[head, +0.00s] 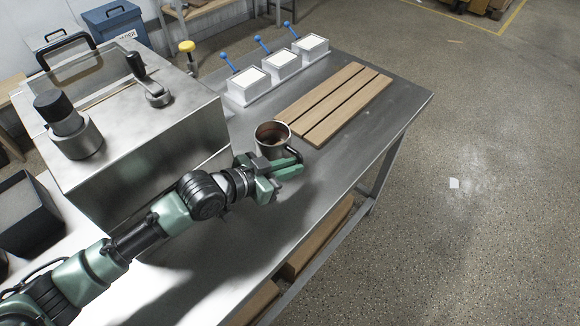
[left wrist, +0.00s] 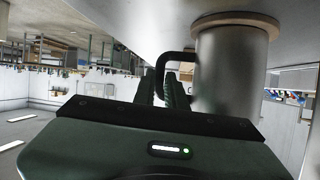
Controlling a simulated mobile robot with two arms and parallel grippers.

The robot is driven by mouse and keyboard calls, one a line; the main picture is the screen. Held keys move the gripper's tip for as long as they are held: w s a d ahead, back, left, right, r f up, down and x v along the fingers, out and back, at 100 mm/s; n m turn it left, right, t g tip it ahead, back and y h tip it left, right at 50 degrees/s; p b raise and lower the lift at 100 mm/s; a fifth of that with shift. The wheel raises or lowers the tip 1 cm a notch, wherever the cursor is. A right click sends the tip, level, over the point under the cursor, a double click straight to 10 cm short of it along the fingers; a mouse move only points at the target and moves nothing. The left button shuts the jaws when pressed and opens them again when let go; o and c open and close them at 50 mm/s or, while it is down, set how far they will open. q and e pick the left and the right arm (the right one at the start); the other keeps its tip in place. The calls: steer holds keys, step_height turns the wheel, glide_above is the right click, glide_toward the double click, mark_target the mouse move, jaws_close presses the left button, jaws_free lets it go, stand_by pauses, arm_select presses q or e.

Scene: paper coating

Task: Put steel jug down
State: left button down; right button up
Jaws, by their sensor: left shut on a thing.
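The steel jug (head: 270,147) is upright at the middle of the steel table, with a brownish inside and a dark handle. In the left wrist view the jug (left wrist: 232,75) shows large at the right, with its dark handle reaching to my fingers. My left gripper (head: 287,172) is shut on the jug's handle at the jug's near right side. It also shows in the left wrist view (left wrist: 172,88). The jug's base looks close to the tabletop, but I cannot tell if it touches. My right gripper is not in view.
A wooden slatted board (head: 335,103) lies just beyond the jug on the steel table (head: 406,103). White-topped boxes with blue-knobbed levers (head: 283,66) stand behind. A large steel machine (head: 140,130) stands at the left. The table's right front strip is clear.

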arm_select(q)
steer(key=c, duration=1.5)
jaws_free()
steer(key=shift+f, duration=0.1)
steer(key=shift+o, duration=0.2)
steer(key=shift+r, duration=0.2)
steer(key=b+v, duration=0.1)
steer(key=v, duration=1.1)
